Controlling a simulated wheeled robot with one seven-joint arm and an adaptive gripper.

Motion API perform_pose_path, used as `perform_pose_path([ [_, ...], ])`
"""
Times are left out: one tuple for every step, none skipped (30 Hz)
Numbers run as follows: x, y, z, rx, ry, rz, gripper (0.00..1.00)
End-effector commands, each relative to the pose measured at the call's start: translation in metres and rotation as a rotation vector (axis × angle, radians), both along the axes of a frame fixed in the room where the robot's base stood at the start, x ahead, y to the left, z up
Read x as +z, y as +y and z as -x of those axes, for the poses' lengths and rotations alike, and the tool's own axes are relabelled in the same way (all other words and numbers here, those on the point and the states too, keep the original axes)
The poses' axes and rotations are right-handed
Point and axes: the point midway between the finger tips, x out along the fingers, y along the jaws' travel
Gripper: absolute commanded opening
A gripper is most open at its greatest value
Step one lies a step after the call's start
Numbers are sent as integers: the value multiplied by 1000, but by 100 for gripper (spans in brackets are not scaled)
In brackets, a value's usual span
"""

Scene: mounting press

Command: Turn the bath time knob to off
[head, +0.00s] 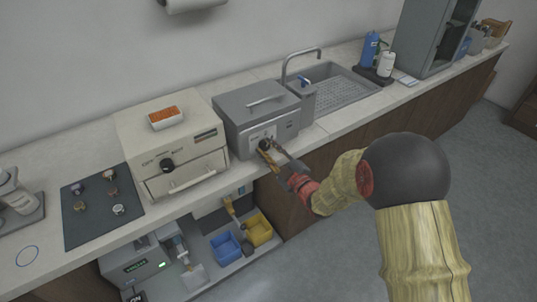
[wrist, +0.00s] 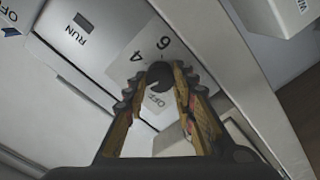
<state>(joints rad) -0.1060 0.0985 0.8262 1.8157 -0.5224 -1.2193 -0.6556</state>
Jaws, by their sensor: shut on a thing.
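The bath time knob (wrist: 158,76) is a dark round knob on the light front panel of the grey lidded bath (head: 285,125). In the wrist view its dial plate (wrist: 150,42) shows the marks 4, 6 and OFF, upside down or tilted. My gripper (head: 268,149) reaches the panel from the front right. In the wrist view, my gripper's two yellowish fingers (wrist: 161,80) stand on either side of the knob and are shut on it. The fingers cover part of the dial, and I cannot tell which mark the knob points to.
A cream oven (head: 175,145) with its own black knob (head: 167,165) stands left of the bath. A sink (head: 335,90) is to the right. A dark mat (head: 100,208) holds several small parts. Blue (head: 225,245) and yellow (head: 259,230) bins sit below the counter.

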Motion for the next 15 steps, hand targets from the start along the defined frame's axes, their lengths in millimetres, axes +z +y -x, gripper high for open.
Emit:
perform_pose_path([
  [-2,0,1,1,-22,36,1],
  [-2,1,1,1,-38,60,1],
  [-2,1,1,2,-60,91,1],
  [-1,1,1,1,-77,114,1],
  [-1,1,1,1,-93,138,1],
  [-1,1,1,2,-113,170,1],
  [-1,1,1,2,-129,193,1],
  [-1,1,1,2,-145,216,1],
  [-1,1,1,2,-167,248,1],
  [-1,1,1,2,-182,272,1],
  [-1,1,1,2,-198,295,1],
  [-1,1,1,3,-218,327,1],
  [-1,1,1,3,-234,350,1],
  [-1,1,1,2,-250,373,1],
  [-1,1,1,2,-271,405,1],
])
